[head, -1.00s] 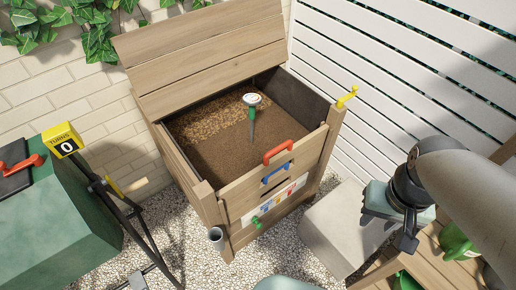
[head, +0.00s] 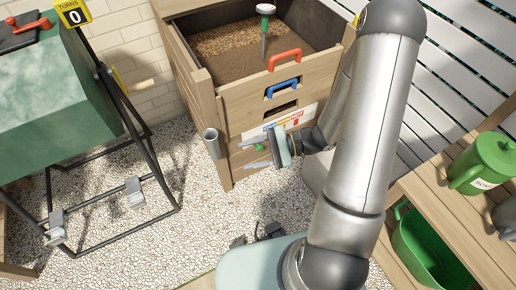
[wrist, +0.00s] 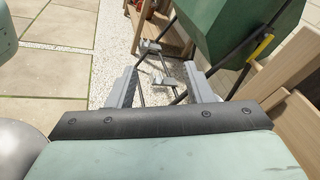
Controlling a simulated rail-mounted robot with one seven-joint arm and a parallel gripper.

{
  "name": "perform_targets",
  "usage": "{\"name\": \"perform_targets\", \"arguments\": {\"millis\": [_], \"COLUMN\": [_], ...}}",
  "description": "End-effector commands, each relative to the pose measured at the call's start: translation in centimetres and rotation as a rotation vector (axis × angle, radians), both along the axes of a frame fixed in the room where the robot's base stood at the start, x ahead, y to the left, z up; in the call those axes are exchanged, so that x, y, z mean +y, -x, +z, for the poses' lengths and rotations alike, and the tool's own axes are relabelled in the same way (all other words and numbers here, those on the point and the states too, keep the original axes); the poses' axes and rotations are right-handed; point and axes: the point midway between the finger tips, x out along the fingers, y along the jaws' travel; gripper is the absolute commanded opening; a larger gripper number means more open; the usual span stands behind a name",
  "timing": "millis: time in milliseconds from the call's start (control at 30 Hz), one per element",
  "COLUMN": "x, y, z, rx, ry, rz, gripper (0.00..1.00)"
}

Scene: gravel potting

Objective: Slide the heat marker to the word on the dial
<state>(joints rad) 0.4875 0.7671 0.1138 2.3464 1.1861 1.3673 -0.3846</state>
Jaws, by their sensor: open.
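The wooden compost box (head: 231,115) has a coloured scale strip (head: 299,118) with small words on its front. The fingers also show apart and empty in the wrist view (wrist: 162,90). The dial thermometer (head: 266,9) stands in the compost; its word is unreadable here.
Red (head: 285,60) and blue (head: 282,89) handles stick out above the strip. A grey tube (head: 212,142) is fixed at the box's left corner. A green tumbler (head: 75,100) on a black frame stands left. A bench with a green can (head: 484,163) is at right. Gravel lies between.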

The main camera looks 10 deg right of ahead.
Motion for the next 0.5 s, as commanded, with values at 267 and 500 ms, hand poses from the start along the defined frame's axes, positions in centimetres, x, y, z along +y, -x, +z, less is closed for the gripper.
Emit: {"name": "perform_targets", "arguments": {"millis": [267, 500], "x": [-6.8, -11.4], "y": [-6.2, -5.9], "z": [-18.8, -29.8], "rx": [0.178, 0.261], "ry": [-0.335, -0.41], "rz": [-0.727, -1.161], "gripper": [0.47, 0.47]}}
